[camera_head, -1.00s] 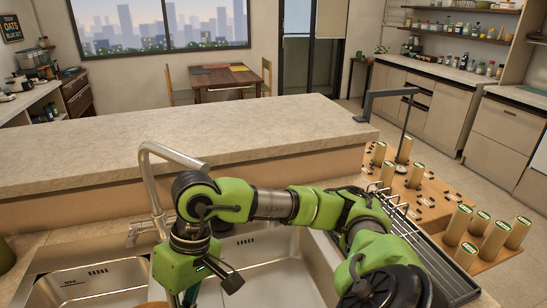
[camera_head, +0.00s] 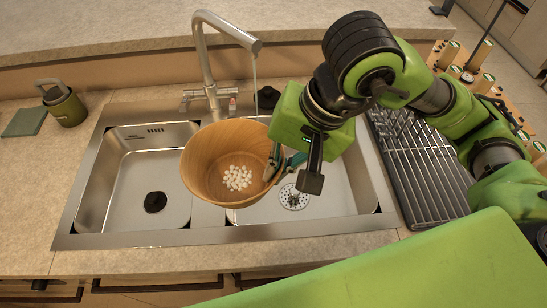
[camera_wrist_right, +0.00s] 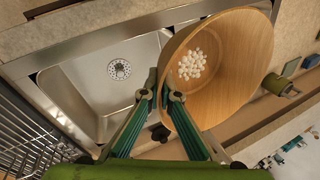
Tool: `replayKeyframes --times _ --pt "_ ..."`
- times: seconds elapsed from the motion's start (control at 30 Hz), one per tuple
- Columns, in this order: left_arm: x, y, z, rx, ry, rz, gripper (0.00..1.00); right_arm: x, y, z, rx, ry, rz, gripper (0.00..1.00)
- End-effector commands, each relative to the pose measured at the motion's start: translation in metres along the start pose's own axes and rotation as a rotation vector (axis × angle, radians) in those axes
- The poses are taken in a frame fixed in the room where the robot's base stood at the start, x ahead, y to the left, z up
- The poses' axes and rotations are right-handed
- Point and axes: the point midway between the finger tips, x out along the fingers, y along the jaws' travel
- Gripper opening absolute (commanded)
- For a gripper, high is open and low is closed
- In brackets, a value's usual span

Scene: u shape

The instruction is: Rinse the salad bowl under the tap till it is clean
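The wooden salad bowl (camera_head: 205,165) is held over the sink (camera_head: 335,205), above the divider between its basins, with its open top facing up toward me. A cluster of small white bits (camera_head: 238,178) lies on its bottom. My right gripper (camera_head: 280,165) is shut on the bowl's right rim. In the right wrist view, the gripper's fingers (camera_wrist_right: 160,95) pinch the wall of the bowl (camera_wrist_right: 240,65). The tap (camera_head: 207,60) arches above, and a thin stream of water (camera_head: 254,72) falls toward the bowl; where it lands is unclear. My left gripper is not in view.
A wire drying rack (camera_head: 415,165) stands right of the sink, with a board of tan cylinders (camera_head: 480,82) beyond. A green canister (camera_head: 66,106) and a flat green cloth or pad (camera_head: 24,122) are at the left. The raised ledge (camera_head: 120,40) runs behind.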

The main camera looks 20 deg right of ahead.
Motion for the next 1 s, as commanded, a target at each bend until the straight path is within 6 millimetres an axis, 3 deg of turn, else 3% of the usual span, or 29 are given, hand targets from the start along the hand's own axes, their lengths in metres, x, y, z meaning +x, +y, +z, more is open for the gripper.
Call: replayKeyframes --times 0.17,0.37,1.0 --pt "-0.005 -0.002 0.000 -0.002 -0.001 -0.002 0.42 -0.009 -0.009 0.005 0.050 0.027 -0.009 0.00" --pt "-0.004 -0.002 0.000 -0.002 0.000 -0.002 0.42 -0.007 -0.007 -0.003 0.060 0.029 -0.008 0.00" --pt "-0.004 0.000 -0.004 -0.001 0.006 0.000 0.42 0.002 0.003 -0.065 0.061 0.027 -0.008 0.00"
